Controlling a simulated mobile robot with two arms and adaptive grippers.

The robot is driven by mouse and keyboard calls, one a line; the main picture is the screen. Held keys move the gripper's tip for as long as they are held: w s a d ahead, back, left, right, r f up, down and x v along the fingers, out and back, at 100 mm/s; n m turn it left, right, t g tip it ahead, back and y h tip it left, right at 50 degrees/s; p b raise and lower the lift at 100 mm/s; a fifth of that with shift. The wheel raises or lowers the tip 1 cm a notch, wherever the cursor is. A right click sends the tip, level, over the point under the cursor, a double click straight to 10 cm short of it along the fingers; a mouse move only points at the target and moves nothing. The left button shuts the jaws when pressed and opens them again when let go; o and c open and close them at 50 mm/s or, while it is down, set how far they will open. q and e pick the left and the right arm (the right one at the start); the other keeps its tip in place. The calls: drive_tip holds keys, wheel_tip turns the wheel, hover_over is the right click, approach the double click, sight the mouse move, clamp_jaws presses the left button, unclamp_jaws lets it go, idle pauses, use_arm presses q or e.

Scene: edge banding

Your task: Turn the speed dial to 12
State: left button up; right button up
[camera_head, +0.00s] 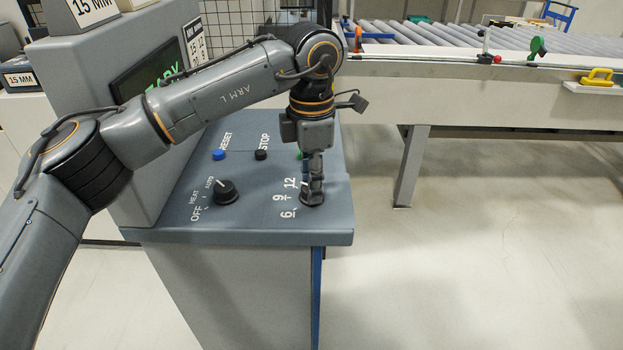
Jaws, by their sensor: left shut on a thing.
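The speed dial (312,200) is a dark knob near the right edge of the grey control panel (250,222). The numbers 6, 9 and 12 (290,183) are printed in white to its left. My left gripper (314,190) points straight down and is shut on the speed dial. The fingers cover much of the dial, so I cannot tell which number its pointer faces. My right gripper is not in view.
The heat knob (225,192), marked OFF and AUTO, stands left of the dial. A blue reset button (218,154) and a black stop button (261,155) are behind it. A green button (299,154) is partly hidden by my gripper. A roller conveyor (480,60) runs behind.

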use_arm(q)
drive_tip(key=shift+m, duration=1.2)
drive_tip(key=o, duration=1.2)
drive_tip(key=shift+c, duration=0.2)
wheel_tip(320, 180, up, 12)
drive_tip(key=shift+r, duration=0.1)
